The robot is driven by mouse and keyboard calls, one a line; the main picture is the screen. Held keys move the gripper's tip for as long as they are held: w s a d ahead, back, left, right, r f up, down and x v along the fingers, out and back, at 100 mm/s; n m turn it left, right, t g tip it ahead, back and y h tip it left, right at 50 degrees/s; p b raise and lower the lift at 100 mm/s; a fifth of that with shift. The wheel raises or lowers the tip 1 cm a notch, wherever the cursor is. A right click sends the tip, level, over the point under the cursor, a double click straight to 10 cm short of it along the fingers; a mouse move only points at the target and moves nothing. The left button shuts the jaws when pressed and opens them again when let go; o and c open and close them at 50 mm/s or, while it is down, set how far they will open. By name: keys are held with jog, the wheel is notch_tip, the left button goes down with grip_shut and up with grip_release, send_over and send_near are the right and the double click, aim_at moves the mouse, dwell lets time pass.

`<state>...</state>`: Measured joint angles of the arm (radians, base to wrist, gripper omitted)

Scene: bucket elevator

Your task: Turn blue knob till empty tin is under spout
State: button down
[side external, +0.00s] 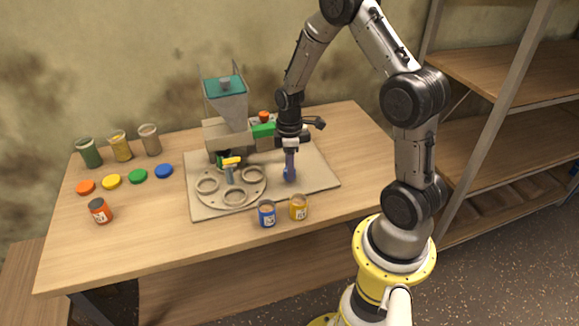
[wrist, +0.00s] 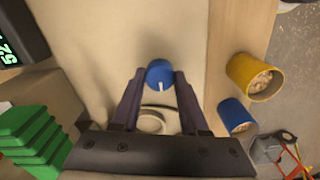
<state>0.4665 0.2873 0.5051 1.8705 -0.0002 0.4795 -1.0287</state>
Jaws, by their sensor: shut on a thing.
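The blue knob (wrist: 159,72) has a white mark on its face and sits between my fingertips in the wrist view. My gripper (wrist: 160,78) is shut on it. In the side view my gripper (side external: 289,172) points straight down at the blue knob (side external: 287,175) on the board, right of the round turntable (side external: 215,204). The turntable has several ring-shaped seats; the front ones look empty. The hopper (side external: 231,108) with a teal top stands behind it. A yellow-topped piece (side external: 231,161) stands near the turntable's middle. I cannot make out an empty tin or the spout clearly.
A filled blue tin (side external: 267,214) and yellow tin (side external: 298,208) stand at the board's front edge. A red tin (side external: 100,211), several coloured lids (side external: 137,176) and jars (side external: 121,146) are at the left. Green blocks (wrist: 32,135) show in the wrist view. The table's front left is clear.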

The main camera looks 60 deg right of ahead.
jog(key=shift+w+r, duration=0.1)
jog(key=shift+c, duration=2.1)
grip_release()
notch_tip(320, 180, up, 14)
